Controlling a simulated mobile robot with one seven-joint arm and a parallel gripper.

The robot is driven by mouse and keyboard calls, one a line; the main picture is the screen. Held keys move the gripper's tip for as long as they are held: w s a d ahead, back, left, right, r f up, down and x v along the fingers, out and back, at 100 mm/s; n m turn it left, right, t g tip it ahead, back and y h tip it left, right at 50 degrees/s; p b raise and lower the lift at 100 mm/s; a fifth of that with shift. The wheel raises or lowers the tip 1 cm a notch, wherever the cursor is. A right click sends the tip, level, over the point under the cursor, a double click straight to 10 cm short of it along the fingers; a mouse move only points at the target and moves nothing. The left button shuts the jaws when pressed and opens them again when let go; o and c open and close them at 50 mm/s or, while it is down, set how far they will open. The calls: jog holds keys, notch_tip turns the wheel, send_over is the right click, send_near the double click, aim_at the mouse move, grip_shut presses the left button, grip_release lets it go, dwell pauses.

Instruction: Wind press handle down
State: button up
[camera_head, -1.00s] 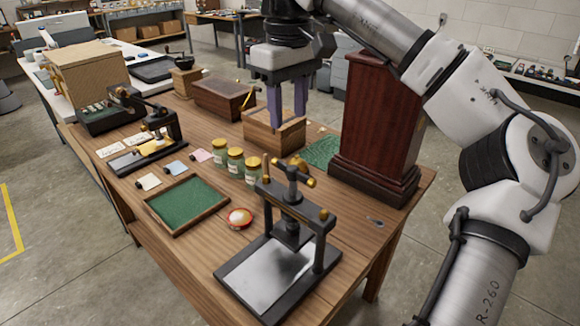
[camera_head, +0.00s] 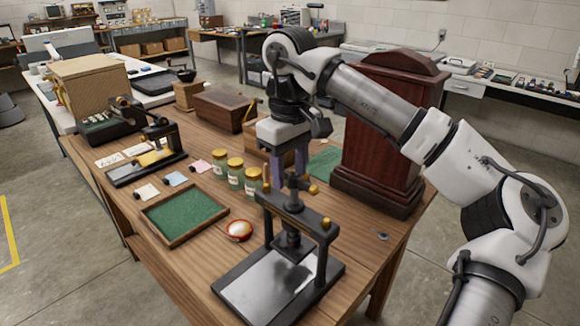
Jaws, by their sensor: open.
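The press (camera_head: 322,262) stands at the near edge of the wooden table, with a black frame, two posts and a bright metal base plate. Its handle (camera_head: 293,182) is a dark crossbar with brass ends on top of the central screw. The dark block under the screw is above the plate, but I cannot tell the exact gap. My gripper (camera_head: 291,168) points down with its two purple fingers apart and empty. It appears just behind and above the handle. The handle partly hides the fingertips, and I cannot tell whether they touch it.
A tall dark red wooden cabinet (camera_head: 385,130) stands close to the right of my gripper. Several gold-lidded jars (camera_head: 235,173), a green-lined tray (camera_head: 185,212) and a small red and white round object (camera_head: 239,230) lie left of the press. A wooden box stands behind my gripper.

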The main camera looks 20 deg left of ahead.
jog(key=shift+c, duration=0.4)
grip_shut()
jog(key=shift+m, duration=0.4)
